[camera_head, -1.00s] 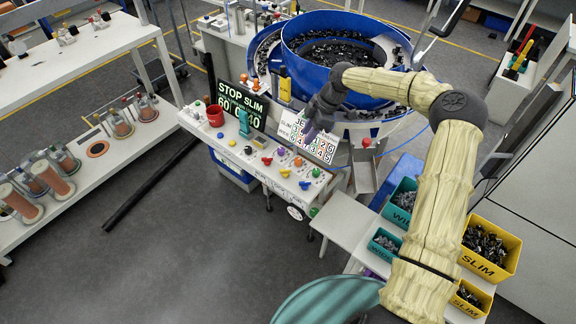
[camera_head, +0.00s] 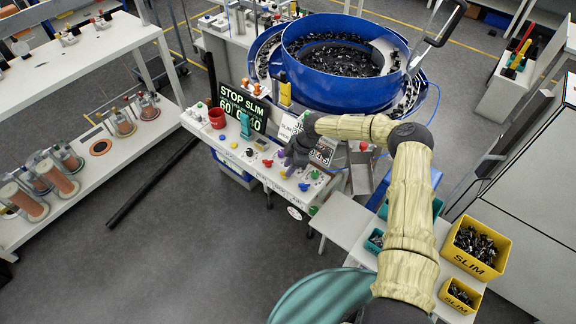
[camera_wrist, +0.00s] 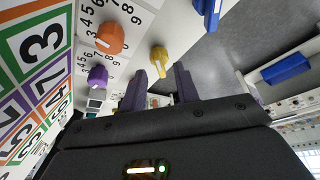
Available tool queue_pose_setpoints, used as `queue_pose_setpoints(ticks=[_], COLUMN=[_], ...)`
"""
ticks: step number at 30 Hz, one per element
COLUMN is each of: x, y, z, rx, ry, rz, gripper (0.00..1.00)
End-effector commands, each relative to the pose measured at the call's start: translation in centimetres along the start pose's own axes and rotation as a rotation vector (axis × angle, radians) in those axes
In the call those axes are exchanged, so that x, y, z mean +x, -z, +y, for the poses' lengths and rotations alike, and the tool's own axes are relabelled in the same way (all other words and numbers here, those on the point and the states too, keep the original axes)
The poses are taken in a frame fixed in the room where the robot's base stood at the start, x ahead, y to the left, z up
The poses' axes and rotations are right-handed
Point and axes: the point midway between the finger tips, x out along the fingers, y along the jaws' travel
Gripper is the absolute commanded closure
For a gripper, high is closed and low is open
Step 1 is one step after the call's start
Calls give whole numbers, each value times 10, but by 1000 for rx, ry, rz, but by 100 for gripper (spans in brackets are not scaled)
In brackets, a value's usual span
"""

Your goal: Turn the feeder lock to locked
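The control panel (camera_head: 258,170) carries several coloured knobs and a teal handle (camera_head: 245,125). No label marks the feeder lock legibly, so I cannot tell which control it is. My gripper (camera_head: 288,166) is over the right part of the panel, pointing down, and covers some controls. In the wrist view its two purple-grey fingers (camera_wrist: 160,85) are apart with nothing clearly held between them. An orange knob (camera_wrist: 109,38) and a purple knob (camera_wrist: 97,76) sit farther left beside printed numbers.
A display reading STOP SLIM (camera_head: 243,106) stands behind the panel, beside a red cup (camera_head: 217,118). My arm partly hides a number card (camera_head: 322,152). The blue bowl feeder (camera_head: 345,88) is behind. Yellow bins (camera_head: 476,251) stand at right. Open floor lies in front.

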Motion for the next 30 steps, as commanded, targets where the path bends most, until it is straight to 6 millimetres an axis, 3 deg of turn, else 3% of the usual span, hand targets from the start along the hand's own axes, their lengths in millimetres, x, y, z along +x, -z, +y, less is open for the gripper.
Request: queue_pose_setpoints(ticks=[5,13,18,30], x=[12,14,14,14], y=[1,0,0,-1], z=[0,0,0,0], rx=[-1,-1,-1,21], ry=[0,0,0,-9], rz=[0,0,0,-3], gripper=[69,69,100,100])
